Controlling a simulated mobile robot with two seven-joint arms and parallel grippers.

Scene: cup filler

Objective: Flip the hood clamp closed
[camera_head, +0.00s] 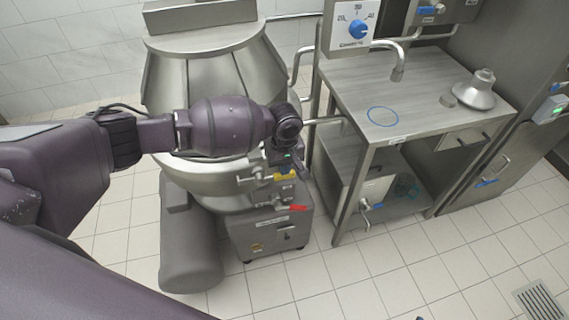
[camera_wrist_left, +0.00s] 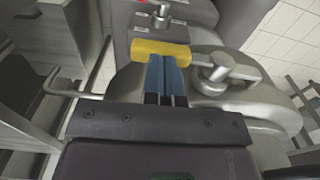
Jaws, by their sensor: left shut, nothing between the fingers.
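The big steel vessel (camera_head: 215,80) with its conical hood stands left of centre in the head view. A yellow bar-like part (camera_wrist_left: 160,50) sits at its front rim, and a metal knob with a side arm (camera_wrist_left: 216,74) is right of it in the wrist view. Which of these belongs to the hood clamp is not clear. The yellow part also shows in the head view (camera_head: 286,177). My left gripper (camera_head: 300,170) is shut and empty. Its blue fingertips (camera_wrist_left: 165,62) overlap the yellow part's lower edge in the wrist view; contact is unclear. My right gripper is not in view.
A grey control box (camera_head: 262,240) with a red handle (camera_head: 298,208) sits below the rim. A steel table (camera_head: 440,75) with a blue ring mark stands right, under a spout (camera_head: 398,72) and dial panel (camera_head: 350,25). Tiled floor is free at front right.

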